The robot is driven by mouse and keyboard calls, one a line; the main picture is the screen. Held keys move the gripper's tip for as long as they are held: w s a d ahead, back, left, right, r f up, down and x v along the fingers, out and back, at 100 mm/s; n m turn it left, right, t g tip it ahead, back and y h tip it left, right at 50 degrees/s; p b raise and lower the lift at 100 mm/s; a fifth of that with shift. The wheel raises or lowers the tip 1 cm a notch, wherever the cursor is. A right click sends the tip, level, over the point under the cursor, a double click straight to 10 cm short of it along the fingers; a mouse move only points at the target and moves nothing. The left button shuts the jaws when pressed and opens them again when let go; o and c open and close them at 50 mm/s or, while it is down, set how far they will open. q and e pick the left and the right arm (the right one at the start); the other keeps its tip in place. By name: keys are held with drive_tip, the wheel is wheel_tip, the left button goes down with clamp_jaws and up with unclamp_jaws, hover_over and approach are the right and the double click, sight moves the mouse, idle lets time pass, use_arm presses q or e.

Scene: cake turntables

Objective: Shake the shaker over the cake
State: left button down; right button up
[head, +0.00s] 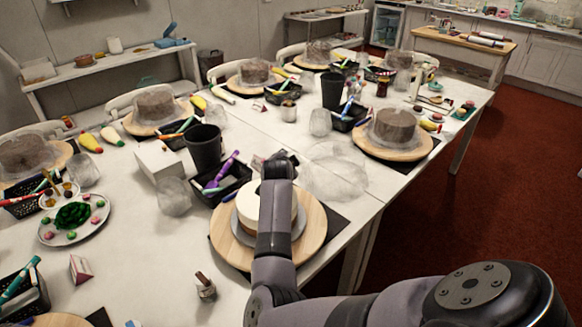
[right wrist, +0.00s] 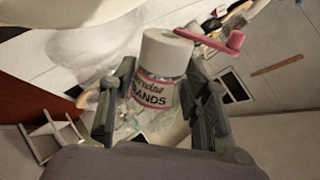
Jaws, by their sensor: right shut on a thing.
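The shaker (right wrist: 165,55) has a white cap and a clear body with a lettered label. My right gripper (right wrist: 158,108) is shut around its body in the right wrist view. In the head view my right arm reaches over the cake (head: 250,206), and the hand hides the shaker. The cake is round and cream-white on top with a brown lower part. It stands on a grey disc on a round wooden turntable (head: 312,238), partly covered by my arm. My left gripper is not in view.
A black basket (head: 232,184) with purple tools and a dark cup (head: 204,148) stand behind the cake. A small bottle (head: 205,287) stands in front. A wrapped cake (head: 392,128) is at the right. Other decorating stations fill the long white table.

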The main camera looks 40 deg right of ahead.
drive_tip(key=shift+w+h+b, duration=0.1)
drive_tip(key=shift+h+b, duration=0.2)
drive_tip(key=shift+a+r, duration=0.1)
drive_tip(key=shift+r, duration=0.05)
drive_tip(key=shift+d+r, duration=0.35)
drive_tip(key=shift+r, duration=0.05)
drive_tip(key=shift+a+f, duration=0.2)
drive_tip(key=shift+f, duration=0.25)
drive_tip(key=shift+a+n+b, duration=0.2)
drive_tip(key=shift+n+b, duration=0.1)
drive_tip(key=shift+b, duration=0.15)
drive_tip(key=shift+r+h+b, duration=0.2)
drive_tip(key=shift+h+b, duration=0.2)
drive_tip(key=shift+b, duration=0.1)
